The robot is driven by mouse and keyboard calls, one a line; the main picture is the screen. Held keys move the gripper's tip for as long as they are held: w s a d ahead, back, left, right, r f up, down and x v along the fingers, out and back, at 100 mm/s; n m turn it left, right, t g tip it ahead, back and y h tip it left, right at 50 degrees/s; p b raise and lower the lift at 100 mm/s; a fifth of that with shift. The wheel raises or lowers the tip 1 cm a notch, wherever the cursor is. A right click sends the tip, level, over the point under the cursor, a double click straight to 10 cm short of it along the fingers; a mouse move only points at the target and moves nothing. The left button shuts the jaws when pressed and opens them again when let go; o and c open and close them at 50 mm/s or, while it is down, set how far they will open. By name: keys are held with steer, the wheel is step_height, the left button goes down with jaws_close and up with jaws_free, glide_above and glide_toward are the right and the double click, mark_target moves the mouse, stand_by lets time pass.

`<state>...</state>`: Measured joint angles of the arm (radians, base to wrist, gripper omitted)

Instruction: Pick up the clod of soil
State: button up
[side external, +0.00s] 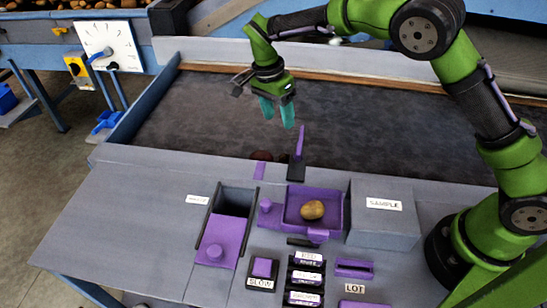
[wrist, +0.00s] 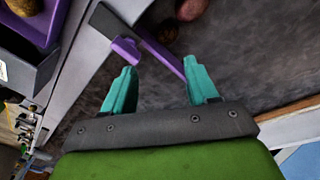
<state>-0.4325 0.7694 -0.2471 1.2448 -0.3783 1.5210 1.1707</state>
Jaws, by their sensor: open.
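A dark brown lump, which looks like the clod of soil (wrist: 167,32), lies on the dark belt at the top of the wrist view, beside a purple lever. A reddish, potato-like lump (wrist: 192,9) lies just beyond it. In the side view the brown lump (side external: 283,157) and the reddish one (side external: 262,155) are partly hidden by the near edge of the belt. My gripper (side external: 278,122) is open and empty above the belt, apart from both lumps. Its teal fingers also show in the wrist view (wrist: 160,66), pointing towards the lever and the lumps.
The purple lever (side external: 300,143) stands upright at the belt's near edge, close to the lumps. A purple tray (side external: 332,232) holding a potato (side external: 312,210), a dark bin (side external: 235,199) and a grey sample box (side external: 376,222) are on the front panel. The rest of the belt (side external: 200,115) is clear.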

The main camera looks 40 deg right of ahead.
steer(key=w+a+f+m+h, duration=0.1)
steer(key=w+a+f+m, duration=0.1)
steer(key=m, duration=0.7)
glide_above(287, 156)
steer(key=w+a, duration=0.1)
steer(key=a, duration=0.2)
steer(key=x, duration=0.3)
steer(key=a+x, duration=0.1)
steer(key=x, duration=0.2)
steer(key=w+x, duration=0.1)
steer(key=x, duration=0.2)
steer(key=shift+a+f, duration=0.2)
steer(key=shift+a, duration=0.05)
steer(key=shift+g, duration=0.3)
steer(key=x, duration=0.2)
steer(key=d+x, duration=0.1)
steer(key=x, duration=0.1)
steer(key=shift+s, duration=0.15)
steer(key=shift+d+f, duration=0.1)
steer(key=shift+f, duration=0.35)
steer(key=c, duration=0.8)
steer(key=shift+c, duration=0.2)
steer(key=shift+r, duration=0.1)
